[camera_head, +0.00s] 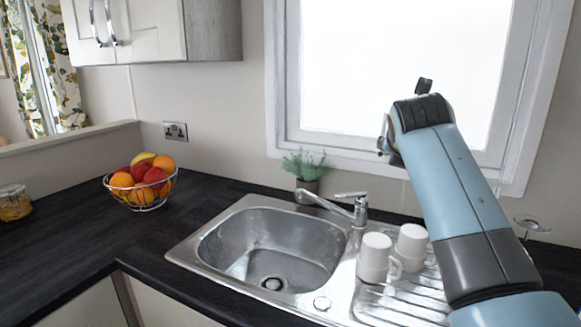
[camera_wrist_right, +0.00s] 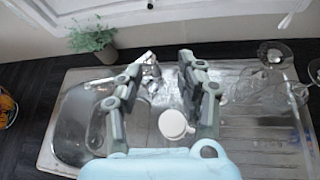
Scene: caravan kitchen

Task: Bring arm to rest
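My right arm (camera_head: 455,185) comes in from the right in the head view and is raised over the sink's draining side, in front of the window. Its gripper is mostly hidden behind the wrist there, with only small finger parts showing. In the right wrist view, my right gripper (camera_wrist_right: 167,60) is open, its two fingers apart with nothing held between them. A white mug (camera_wrist_right: 172,124) shows below, between the fingers. My left gripper is not in view.
Two white mugs (camera_head: 374,257) (camera_head: 411,245) stand on the drainer beside the steel sink (camera_head: 215,225) and tap (camera_head: 345,203). Glasses (camera_wrist_right: 275,55) are on the right. A potted plant (camera_head: 306,170) is behind the sink. A fruit bowl (camera_head: 148,203) and jar (camera_head: 13,203) stand left on the dark worktop.

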